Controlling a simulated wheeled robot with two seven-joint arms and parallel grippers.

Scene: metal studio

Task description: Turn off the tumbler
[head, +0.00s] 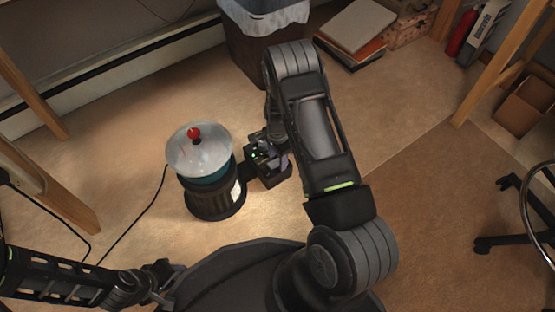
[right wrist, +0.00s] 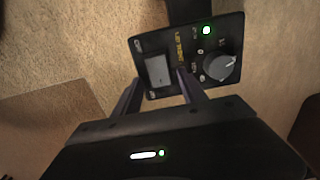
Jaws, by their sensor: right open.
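The tumbler (head: 213,198) stands on the floor. It is a dark ribbed drum with a clear domed lid and a red knob on top. Its black control box (head: 270,173) is at its right side; the right wrist view shows the box's panel (right wrist: 206,93) with a grey rocker switch (right wrist: 158,69), a lit green light and a round dial. My right gripper (right wrist: 160,77) is open and empty, its fingertips at the panel on either side of the rocker; contact is unclear. My left gripper (head: 166,272) is low at the left, its fingers too small to read.
A bin (head: 262,50) with a liner stands behind the tumbler. Books (head: 352,30) and a cardboard box (head: 527,105) lie further off. Wooden legs (head: 45,175) stand at left and right. A black cable runs over the floor left of the tumbler.

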